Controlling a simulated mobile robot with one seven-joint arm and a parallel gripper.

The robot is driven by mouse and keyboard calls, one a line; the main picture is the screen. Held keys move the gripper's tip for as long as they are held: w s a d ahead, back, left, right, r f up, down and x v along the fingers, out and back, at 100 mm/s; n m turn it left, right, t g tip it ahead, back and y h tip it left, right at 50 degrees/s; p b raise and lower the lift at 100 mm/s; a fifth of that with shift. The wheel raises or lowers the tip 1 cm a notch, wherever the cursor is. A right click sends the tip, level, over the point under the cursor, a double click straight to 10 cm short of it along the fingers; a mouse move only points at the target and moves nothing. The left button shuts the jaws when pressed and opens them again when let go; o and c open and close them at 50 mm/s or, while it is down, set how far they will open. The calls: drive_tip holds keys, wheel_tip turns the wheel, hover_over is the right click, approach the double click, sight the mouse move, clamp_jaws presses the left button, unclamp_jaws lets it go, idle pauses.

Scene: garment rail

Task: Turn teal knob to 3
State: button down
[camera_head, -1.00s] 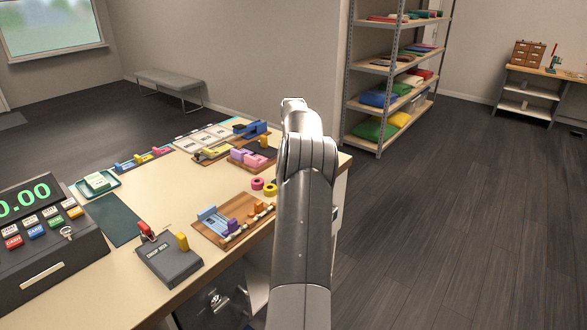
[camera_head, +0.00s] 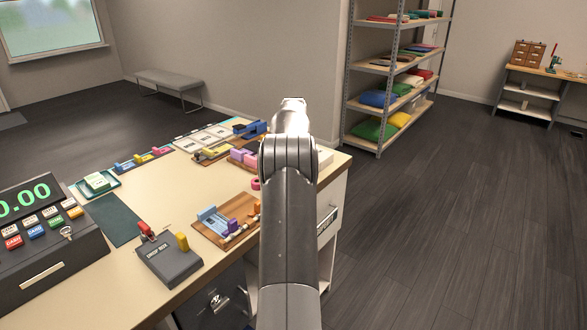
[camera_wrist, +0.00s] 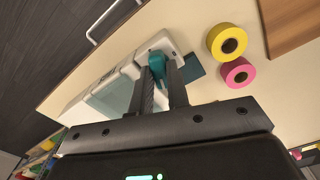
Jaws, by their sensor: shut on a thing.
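The teal knob (camera_wrist: 157,64) shows in the wrist view on a white device (camera_wrist: 118,88) with a pale panel, lying on the counter. My gripper (camera_wrist: 162,68) is over it, with its two dark fingers shut on the knob. The fingers hide part of the knob, and I cannot read any dial number. In the head view my arm hides the knob, the gripper and most of the device.
A yellow tape roll (camera_wrist: 228,42) and a pink tape roll (camera_wrist: 237,73) lie beside the device. A wooden board (camera_head: 227,218) with small fixtures and a dark box with levers (camera_head: 169,259) stand on the counter (camera_head: 172,190). Open floor lies to the right.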

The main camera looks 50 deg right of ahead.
drive_tip(key=m, duration=0.4)
drive_tip(key=shift+m, duration=0.3)
drive_tip(key=m, duration=0.3)
drive_tip(key=shift+m, duration=0.4)
drive_tip(key=m, duration=1.9)
drive_tip(key=shift+m, duration=2.1)
